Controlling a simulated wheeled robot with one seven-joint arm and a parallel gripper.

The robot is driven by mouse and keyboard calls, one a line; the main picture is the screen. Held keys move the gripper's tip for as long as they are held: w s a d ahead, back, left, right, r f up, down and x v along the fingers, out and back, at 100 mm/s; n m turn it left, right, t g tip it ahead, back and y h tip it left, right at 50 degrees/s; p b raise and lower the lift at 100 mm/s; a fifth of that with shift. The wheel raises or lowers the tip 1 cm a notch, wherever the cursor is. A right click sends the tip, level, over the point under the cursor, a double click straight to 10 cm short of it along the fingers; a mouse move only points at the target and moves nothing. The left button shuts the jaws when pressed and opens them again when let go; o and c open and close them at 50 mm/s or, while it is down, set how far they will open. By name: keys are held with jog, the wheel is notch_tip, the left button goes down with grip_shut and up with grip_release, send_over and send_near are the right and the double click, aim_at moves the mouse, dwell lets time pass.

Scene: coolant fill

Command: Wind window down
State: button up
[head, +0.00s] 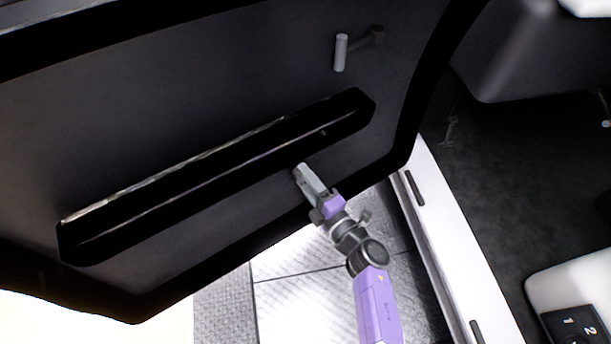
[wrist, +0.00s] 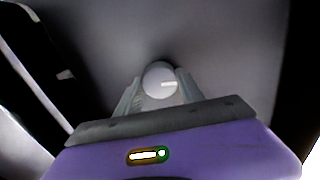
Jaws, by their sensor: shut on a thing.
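My gripper (head: 300,172) reaches the dark inner panel of the door (head: 230,85), just below the long door pocket. In the wrist view, my gripper (wrist: 159,92) is shut on a pale round knob (wrist: 160,79), seen end-on between the two fingers. The arm that would carry this knob is hidden. In the head view the fingers cover most of the knob. A separate pale cylindrical handle (head: 341,53) on a dark arm sits higher on the panel, apart from my gripper. I cannot see the window glass clearly.
The long black door pocket (head: 215,180) runs diagonally across the panel, close to my gripper. A white door sill (head: 430,215) and the dark cabin floor (head: 500,150) lie to the right. Paved ground (head: 295,290) shows below the door.

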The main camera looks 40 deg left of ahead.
jog(key=shift+m, duration=0.6)
jog(key=o, duration=1.4)
jog(key=p+v, duration=0.3)
jog(key=v, duration=0.5)
jog(key=shift+w, duration=0.1)
